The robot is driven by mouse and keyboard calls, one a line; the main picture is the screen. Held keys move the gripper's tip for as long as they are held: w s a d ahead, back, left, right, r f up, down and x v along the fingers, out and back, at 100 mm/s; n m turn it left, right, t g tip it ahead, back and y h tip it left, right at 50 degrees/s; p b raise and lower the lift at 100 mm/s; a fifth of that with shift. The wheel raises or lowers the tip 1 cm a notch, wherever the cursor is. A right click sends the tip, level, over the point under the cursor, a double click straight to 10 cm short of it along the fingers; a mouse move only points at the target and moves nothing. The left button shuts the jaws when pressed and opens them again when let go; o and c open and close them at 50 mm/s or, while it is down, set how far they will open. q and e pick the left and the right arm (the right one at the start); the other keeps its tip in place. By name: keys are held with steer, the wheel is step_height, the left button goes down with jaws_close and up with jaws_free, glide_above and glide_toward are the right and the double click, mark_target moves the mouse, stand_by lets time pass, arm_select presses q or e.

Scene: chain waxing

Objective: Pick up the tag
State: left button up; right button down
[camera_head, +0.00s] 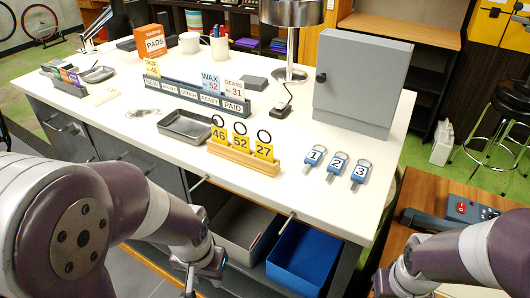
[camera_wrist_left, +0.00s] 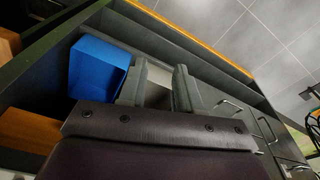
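Three yellow tags numbered 46, 52 and 27 (camera_head: 240,142) stand upright in a wooden holder (camera_head: 243,158) near the front edge of the white counter. Each has a black ring on top. Three blue tags numbered 1, 2 and 3 (camera_head: 337,165) lie flat on the counter to their right, each with a metal ring. My left gripper (camera_wrist_left: 160,88) has its two fingers apart with nothing between them. In the head view it hangs low in front of the counter, below the tags. My right arm shows at the lower right, but its fingers are out of the picture.
A grey metal tray (camera_head: 186,126) lies left of the wooden holder. A grey cabinet (camera_head: 358,85) stands at the back right, and a label rack (camera_head: 200,97) stands behind the tray. Below the counter is a blue bin (camera_head: 303,262). The counter's front edge (camera_head: 300,217) lies between my left gripper and the tags.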

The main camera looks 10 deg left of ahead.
arm_select(q)
steer(key=shift+o, duration=2.1)
step_height(320, 180, up, 8)
steer(key=a+p, duration=0.2)
steer(key=p, duration=0.7)
steer(key=shift+s+a+f+t, duration=0.15)
steer(key=shift+s+a+t, duration=0.1)
steer(key=shift+a+t, duration=0.1)
steer(key=m+t+h+p, duration=0.4)
steer(key=t+h, duration=0.1)
steer(key=t, duration=0.7)
glide_toward(264, 146)
steer(key=p+x, duration=0.3)
steer(key=x, duration=0.5)
steer(key=shift+p, duration=0.35)
steer(key=shift+w+d+f, duration=0.1)
steer(key=shift+w+f, duration=0.1)
steer(key=shift+w, duration=0.25)
steer(key=shift+s+r, duration=0.1)
steer(key=shift+s, duration=0.05)
steer(key=c, duration=0.7)
